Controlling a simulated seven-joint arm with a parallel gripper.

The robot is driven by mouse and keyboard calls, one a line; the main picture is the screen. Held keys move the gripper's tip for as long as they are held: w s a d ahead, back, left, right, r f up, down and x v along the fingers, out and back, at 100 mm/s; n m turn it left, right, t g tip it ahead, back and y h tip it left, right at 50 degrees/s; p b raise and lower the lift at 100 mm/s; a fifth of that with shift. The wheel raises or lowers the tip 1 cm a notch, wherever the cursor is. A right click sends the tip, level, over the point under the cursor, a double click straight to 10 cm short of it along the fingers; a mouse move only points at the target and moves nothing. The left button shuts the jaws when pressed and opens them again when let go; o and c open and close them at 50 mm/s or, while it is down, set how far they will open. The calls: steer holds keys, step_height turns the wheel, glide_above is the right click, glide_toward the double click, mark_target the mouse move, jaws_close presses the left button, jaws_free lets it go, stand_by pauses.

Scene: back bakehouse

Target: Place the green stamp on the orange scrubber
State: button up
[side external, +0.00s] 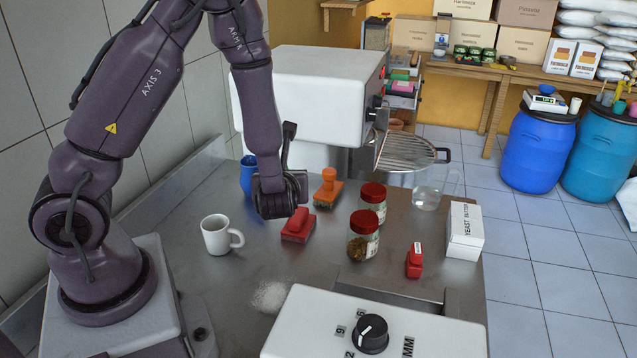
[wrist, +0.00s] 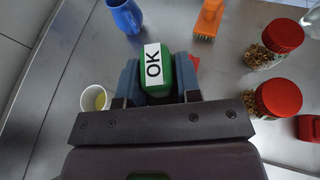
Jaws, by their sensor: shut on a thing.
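My gripper (side external: 276,205) is shut on the green stamp (wrist: 165,86), which has a white label reading OK. In the wrist view the stamp sits between the two fingers of my gripper (wrist: 160,82). The stamp is hidden in the side external view. The orange scrubber (side external: 328,190) stands on the metal table, right of and beyond my gripper, with its handle up. In the wrist view the orange scrubber (wrist: 208,20) is at the top, apart from the stamp, with its bristles showing.
A red block-like object (side external: 297,226) lies close beside my gripper. A blue jug (side external: 248,176) and white mug (side external: 217,235) stand left. Two red-lidded jars (side external: 363,237), a small red stamp (side external: 414,262), a yeast box (side external: 465,230) and a clear jug (side external: 427,190) stand right.

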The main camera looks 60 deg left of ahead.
steer(key=w+a+r+n+g, duration=0.1)
steer(key=w+a+r, duration=0.4)
steer(key=a+r, duration=0.25)
glide_above(329, 171)
steer(key=shift+m, duration=0.3)
step_height(329, 171, down, 10)
steer(key=shift+s+d, duration=0.15)
steer(key=shift+w+f, duration=0.2)
steer(key=shift+f, duration=1.6)
steer(key=shift+f, duration=0.1)
steer(key=o, duration=0.9)
